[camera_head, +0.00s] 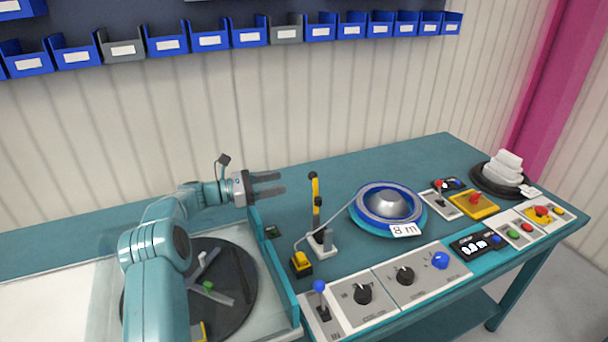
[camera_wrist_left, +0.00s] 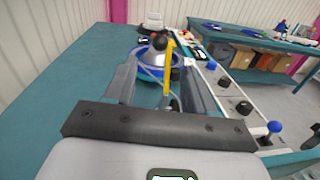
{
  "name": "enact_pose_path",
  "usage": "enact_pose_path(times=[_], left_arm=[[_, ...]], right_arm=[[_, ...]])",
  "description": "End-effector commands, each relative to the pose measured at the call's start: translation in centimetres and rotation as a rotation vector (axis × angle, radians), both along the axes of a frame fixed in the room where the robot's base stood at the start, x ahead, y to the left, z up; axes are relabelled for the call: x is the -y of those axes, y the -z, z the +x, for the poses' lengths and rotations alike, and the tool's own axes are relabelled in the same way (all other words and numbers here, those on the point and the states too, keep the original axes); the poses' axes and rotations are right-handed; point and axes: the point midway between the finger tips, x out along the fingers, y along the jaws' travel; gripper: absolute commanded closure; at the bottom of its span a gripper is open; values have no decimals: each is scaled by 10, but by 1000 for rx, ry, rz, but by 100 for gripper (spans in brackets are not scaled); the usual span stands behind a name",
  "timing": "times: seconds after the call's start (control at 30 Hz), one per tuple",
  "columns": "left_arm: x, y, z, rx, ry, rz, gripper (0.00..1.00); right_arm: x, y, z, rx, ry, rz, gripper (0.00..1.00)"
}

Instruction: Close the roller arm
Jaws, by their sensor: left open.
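The roller arm (camera_head: 316,192), yellow and black with a dark round tip, stands up from a small pale base (camera_head: 321,244) on the teal bench. In the left wrist view the roller arm (camera_wrist_left: 168,72) shows between my finger lines, beyond the fingertips as far as I can tell. My left gripper (camera_head: 280,183) is open and empty, left of the roller arm's top and apart from it in the head view. Its two dark fingers also show in the left wrist view (camera_wrist_left: 158,70). My right gripper is not in view.
A blue cable reel (camera_head: 363,212) with an "8 m" label lies right of the roller arm, with a cable running left. A yellow block (camera_head: 301,264) sits beside the base. Control panels with knobs (camera_head: 405,276) line the front edge. A dark turntable (camera_head: 238,269) is left.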

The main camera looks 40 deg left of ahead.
Motion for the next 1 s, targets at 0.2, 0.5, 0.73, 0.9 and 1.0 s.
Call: enact_pose_path(times=[0.2, 0.5, 0.73, 0.9, 1.0], left_arm=[[29, -2, 44, 1, 4, 0, 45], [47, 0, 74, 0, 1, 0, 45], [46, 1, 76, -1, 0, -1, 45], [46, 0, 76, 0, 0, 0, 78], [46, 0, 76, 0, 0, 0, 100]], right_arm=[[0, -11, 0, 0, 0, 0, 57], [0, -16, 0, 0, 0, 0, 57], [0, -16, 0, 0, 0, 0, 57], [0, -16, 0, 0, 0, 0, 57], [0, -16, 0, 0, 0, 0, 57]])
